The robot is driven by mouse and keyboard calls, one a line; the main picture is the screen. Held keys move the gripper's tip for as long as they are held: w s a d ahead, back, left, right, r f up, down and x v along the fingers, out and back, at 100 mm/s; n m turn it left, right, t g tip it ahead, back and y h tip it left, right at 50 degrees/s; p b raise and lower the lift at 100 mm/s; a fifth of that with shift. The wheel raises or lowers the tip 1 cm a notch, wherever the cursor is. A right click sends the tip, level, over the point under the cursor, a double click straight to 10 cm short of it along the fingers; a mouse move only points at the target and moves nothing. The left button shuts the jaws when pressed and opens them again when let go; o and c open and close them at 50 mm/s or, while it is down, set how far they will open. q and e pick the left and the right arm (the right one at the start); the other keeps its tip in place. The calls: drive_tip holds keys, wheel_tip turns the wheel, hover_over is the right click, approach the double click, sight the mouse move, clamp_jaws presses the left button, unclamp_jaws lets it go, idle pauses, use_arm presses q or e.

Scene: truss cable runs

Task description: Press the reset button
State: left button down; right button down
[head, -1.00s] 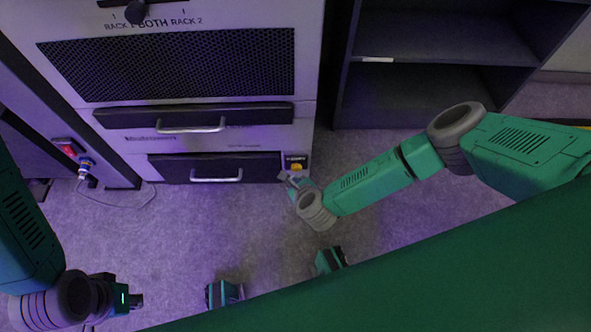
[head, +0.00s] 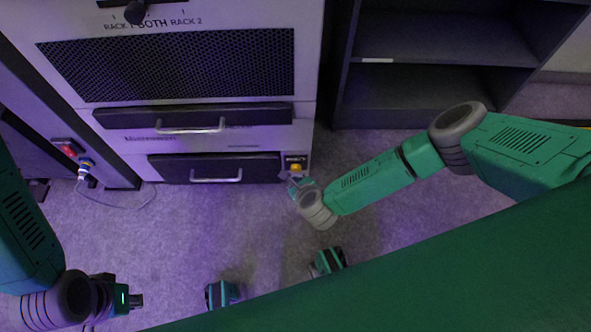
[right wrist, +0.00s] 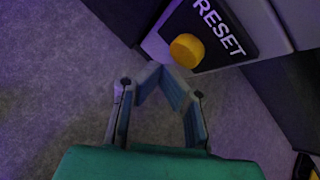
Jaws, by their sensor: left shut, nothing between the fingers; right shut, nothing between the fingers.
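The reset button is a round yellow knob (right wrist: 187,50) on a black plate lettered RESET, in the right wrist view. In the head view the yellow button (head: 295,167) sits at the lower right corner of the grey cabinet. My right gripper (right wrist: 150,70) is shut and empty, its fingertips together just left of and below the button in the wrist view, seemingly a little apart from it. In the head view my right gripper (head: 292,181) is small, just below the button. My left gripper (head: 138,300) is shut and empty, low at the left, far from the cabinet.
The cabinet has two dark drawers with handles (head: 216,180) beside the button. A dark open shelf (head: 435,95) stands at the right. A red switch and plug (head: 68,149) with a cable are on the left post.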

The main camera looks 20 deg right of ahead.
drive_tip(key=shift+d, duration=0.15)
drive_tip(key=shift+w, duration=0.1)
drive_tip(key=shift+w+r, duration=0.1)
drive_tip(key=shift+w, duration=0.2)
drive_tip(key=shift+w+d, duration=0.15)
drive_tip(key=shift+w, duration=0.45)
idle(1.2)
drive_tip(key=shift+s, duration=0.15)
drive_tip(key=shift+s+a, duration=0.25)
drive_tip(key=shift+s, duration=0.55)
drive_tip(key=shift+s+a+p, duration=0.25)
drive_tip(key=shift+s, duration=0.55)
drive_tip(key=shift+s+a+p, duration=0.2)
drive_tip(key=shift+s+p, duration=0.05)
drive_tip(key=shift+s, duration=0.6)
drive_tip(key=shift+s+a+p, duration=0.25)
drive_tip(key=shift+s, duration=0.55)
